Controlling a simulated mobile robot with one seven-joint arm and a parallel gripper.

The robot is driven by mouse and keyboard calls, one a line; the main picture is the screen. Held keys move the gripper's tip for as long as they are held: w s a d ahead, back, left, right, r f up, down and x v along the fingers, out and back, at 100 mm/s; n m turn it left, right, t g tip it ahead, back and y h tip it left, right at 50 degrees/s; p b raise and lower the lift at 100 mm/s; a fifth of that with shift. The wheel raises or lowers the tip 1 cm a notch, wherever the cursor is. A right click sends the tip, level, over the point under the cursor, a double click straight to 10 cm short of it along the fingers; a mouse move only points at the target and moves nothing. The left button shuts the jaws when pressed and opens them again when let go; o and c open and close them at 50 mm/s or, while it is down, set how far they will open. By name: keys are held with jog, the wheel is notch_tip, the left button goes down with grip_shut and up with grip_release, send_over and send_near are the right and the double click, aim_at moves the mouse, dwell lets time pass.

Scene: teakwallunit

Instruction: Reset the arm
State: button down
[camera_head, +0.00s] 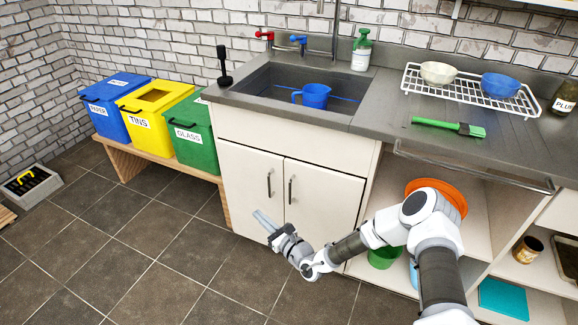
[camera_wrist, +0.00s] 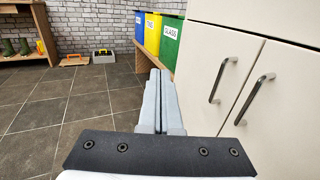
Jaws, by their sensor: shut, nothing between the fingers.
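In the head view my arm reaches from the lower right toward the front of the sink cabinet (camera_head: 240,172). My gripper (camera_head: 257,214) is shut and empty, in front of the cabinet's left door and low over the tiled floor. In the wrist view my gripper (camera_wrist: 154,75) shows its two grey fingers pressed together with nothing between them. The two cabinet doors are shut, with metal handles (camera_wrist: 223,80) to the right of the fingers. I cannot tell the exact gap between the fingertips and the door.
Blue, yellow and green bins (camera_head: 192,135) stand on a wooden bench (camera_head: 140,167) at left. A blue jug (camera_head: 315,96) sits in the sink (camera_head: 268,80). Open shelves with an orange bowl (camera_head: 456,195) are behind my arm.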

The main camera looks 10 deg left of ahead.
jog(key=s+d+r+n+g, duration=0.2)
jog(key=s+r+n+g, duration=0.35)
jog(key=r+n, duration=0.45)
jog(key=s+d+r+n+g, duration=0.2)
jog(key=s+r+n+g, duration=0.4)
jog(key=r, duration=0.5)
jog(key=s+d+r+n+t+h, duration=0.25)
jog(key=s+d+r+h, duration=0.3)
jog(key=d, duration=0.55)
jog(key=s+d+r+n+t+h, duration=0.2)
jog(key=s+d+r+n+h, duration=0.3)
jog(key=d, duration=0.5)
jog(key=s+d+r+n+t+h, duration=0.2)
jog(key=s+d+r+h, duration=0.4)
jog(key=d, duration=0.5)
notch_tip(320, 180, up, 17)
jog(key=y+p, duration=0.2)
jog(key=p, duration=1.6)
jog(key=shift+s+a+f, duration=0.15)
jog(key=shift+s, duration=0.3)
